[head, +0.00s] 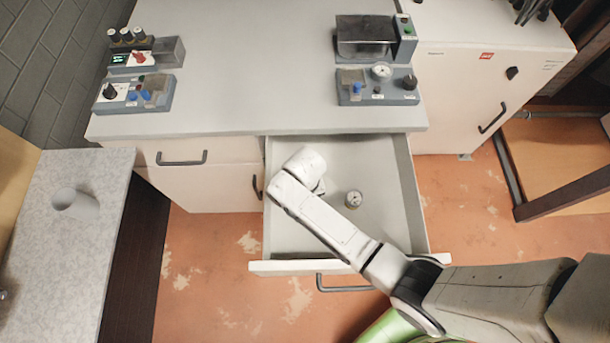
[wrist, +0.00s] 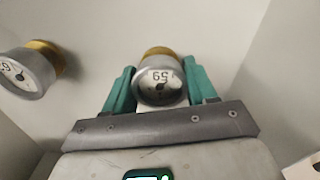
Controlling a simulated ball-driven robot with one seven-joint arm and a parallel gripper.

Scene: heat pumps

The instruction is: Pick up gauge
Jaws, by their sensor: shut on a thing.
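My gripper (wrist: 158,84) has teal fingers, closed on the two sides of a gauge (wrist: 160,80) in the wrist view. This gauge has a silver body, a brass-coloured back and a white dial facing the camera. A second, similar gauge (wrist: 28,72) lies to the left in the wrist view, apart from the fingers. In the head view one gauge (head: 353,199) is in the open drawer (head: 390,175), right of my wrist. The held gauge is hidden by my arm there. I cannot tell whether it touches the drawer floor.
The drawer's walls are close around my gripper. Above is a worktop (head: 240,75) with control boxes (head: 378,86) at right and others (head: 135,93) at left. A white cabinet (head: 470,85) is at right.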

